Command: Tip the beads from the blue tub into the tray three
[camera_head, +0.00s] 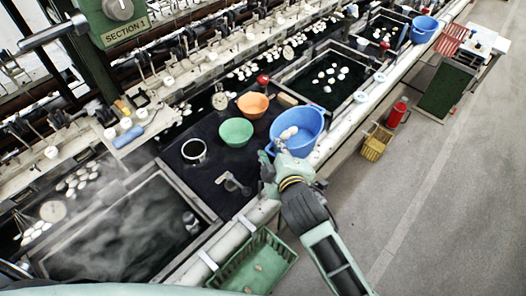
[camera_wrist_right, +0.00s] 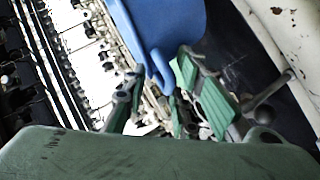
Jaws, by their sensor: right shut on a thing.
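The blue tub (camera_head: 315,140) is at the right end of the dark mat, beside the basin's outer rim. A few pale, rounded pieces lie inside it. My right gripper (camera_head: 272,152) is shut on the tub's near left edge. In the right wrist view the green fingers (camera_wrist_right: 158,95) meet a blue tab below the tub wall (camera_wrist_right: 165,30). I cannot tell whether the tub touches the mat. A green tray (camera_head: 250,262) with a few small pale pieces sits low by the front rim; no number shows on it. My left gripper is not in view.
A green bowl (camera_head: 236,132), an orange bowl (camera_head: 253,104) and a metal cup (camera_head: 194,151) stand on the dark mat (camera_head: 205,180). A steaming basin lies left. A yellow crate (camera_head: 376,142) and red extinguisher (camera_head: 397,112) stand on the floor at right.

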